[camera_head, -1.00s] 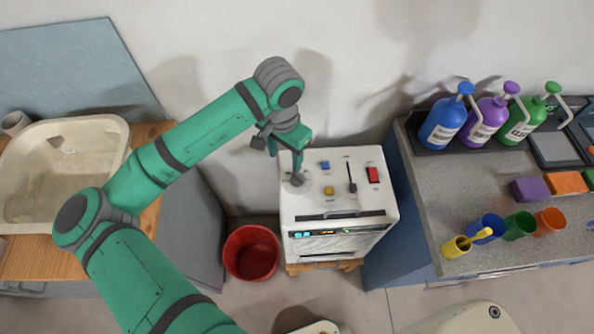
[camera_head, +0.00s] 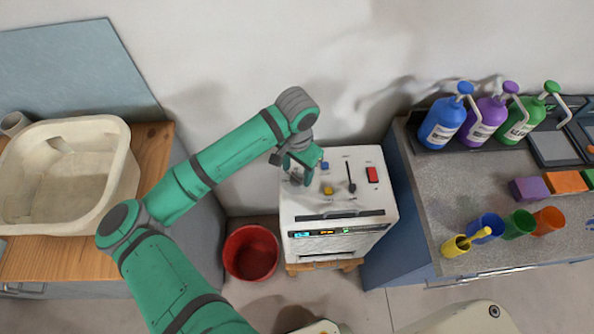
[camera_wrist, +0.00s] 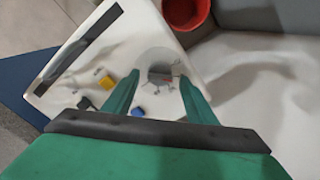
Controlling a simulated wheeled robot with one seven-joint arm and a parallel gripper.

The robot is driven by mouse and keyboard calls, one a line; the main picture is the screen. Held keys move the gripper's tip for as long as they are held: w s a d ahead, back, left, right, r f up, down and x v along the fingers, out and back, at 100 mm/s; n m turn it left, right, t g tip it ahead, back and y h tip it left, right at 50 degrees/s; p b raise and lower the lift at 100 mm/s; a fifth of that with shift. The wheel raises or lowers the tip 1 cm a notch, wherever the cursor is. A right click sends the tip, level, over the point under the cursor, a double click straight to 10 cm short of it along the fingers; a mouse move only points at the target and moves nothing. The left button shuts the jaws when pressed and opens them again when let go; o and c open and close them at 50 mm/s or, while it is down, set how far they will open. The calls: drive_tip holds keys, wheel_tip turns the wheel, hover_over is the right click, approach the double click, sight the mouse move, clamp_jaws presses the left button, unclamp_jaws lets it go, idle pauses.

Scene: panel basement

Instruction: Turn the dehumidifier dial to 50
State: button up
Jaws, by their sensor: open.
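The white dehumidifier (camera_head: 330,217) stands between the two counters, its top panel facing up. Its round grey dial (camera_head: 296,180) is at the left of the panel, partly hidden by my gripper in the head view. In the wrist view the dial (camera_wrist: 161,74) shows with a red mark, between and beyond my fingertips. My gripper (camera_head: 303,171) is open and empty above the panel; in the wrist view its two green fingers (camera_wrist: 160,92) are spread apart. I see no contact with the dial. The scale numbers are too small to read.
Beside the dial are a blue button (camera_head: 325,165), a yellow button (camera_head: 328,190), a black slider (camera_head: 351,187) and a red switch (camera_head: 372,174). A red bucket (camera_head: 251,252) stands left of the dehumidifier. The wall is close behind.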

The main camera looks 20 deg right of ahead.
drive_tip(key=shift+f, duration=0.4)
drive_tip(key=shift+c, duration=0.7)
drive_tip(key=c, duration=0.9)
drive_tip(key=shift+c, duration=0.2)
